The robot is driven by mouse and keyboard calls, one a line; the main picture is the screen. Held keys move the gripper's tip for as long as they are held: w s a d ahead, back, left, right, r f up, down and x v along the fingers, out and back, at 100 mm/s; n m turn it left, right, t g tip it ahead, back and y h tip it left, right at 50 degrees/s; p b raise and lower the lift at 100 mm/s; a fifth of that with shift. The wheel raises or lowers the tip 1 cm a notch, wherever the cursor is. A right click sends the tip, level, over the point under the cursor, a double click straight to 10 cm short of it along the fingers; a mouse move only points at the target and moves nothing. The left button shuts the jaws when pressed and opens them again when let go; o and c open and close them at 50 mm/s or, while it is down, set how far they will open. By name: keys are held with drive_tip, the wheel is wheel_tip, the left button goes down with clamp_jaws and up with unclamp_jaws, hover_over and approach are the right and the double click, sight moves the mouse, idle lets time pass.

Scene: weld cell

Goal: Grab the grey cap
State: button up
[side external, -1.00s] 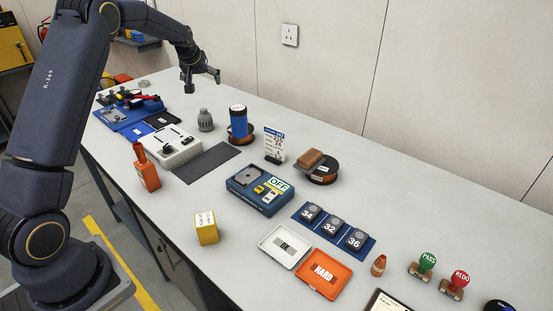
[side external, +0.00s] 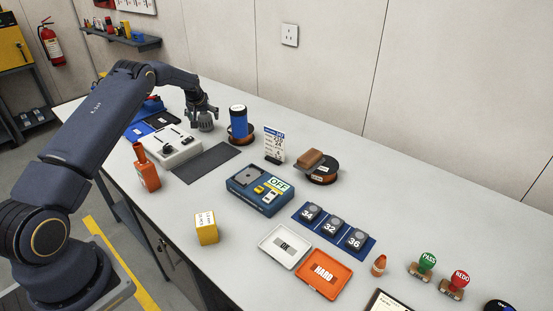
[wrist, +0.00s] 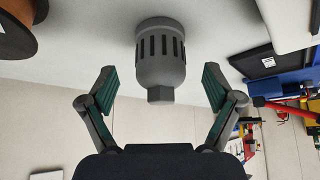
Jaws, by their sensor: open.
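The grey cap (wrist: 160,62) is a ribbed, slotted cylinder with a narrow hex-shaped end, standing on the bench. In the wrist view it sits at the top middle, just beyond the fingertips and roughly centred between them. My gripper (wrist: 158,84) is open, with a finger on each side and nothing in its grasp. In the side view my gripper (side external: 202,112) is at the grey cap (side external: 205,125) and covers its upper part. I cannot tell from that view whether they touch.
A blue cylinder on a brown spool (side external: 238,125) stands close to the right of the cap. A white box with black levers (side external: 174,147) and a dark mat (side external: 207,161) lie in front. Blue trays (side external: 140,130) are to the left. The bench behind is clear.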

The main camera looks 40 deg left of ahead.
sight(205, 121)
drive_tip(key=x, duration=0.4)
drive_tip(key=shift+a, duration=0.1)
drive_tip(key=c, duration=1.3)
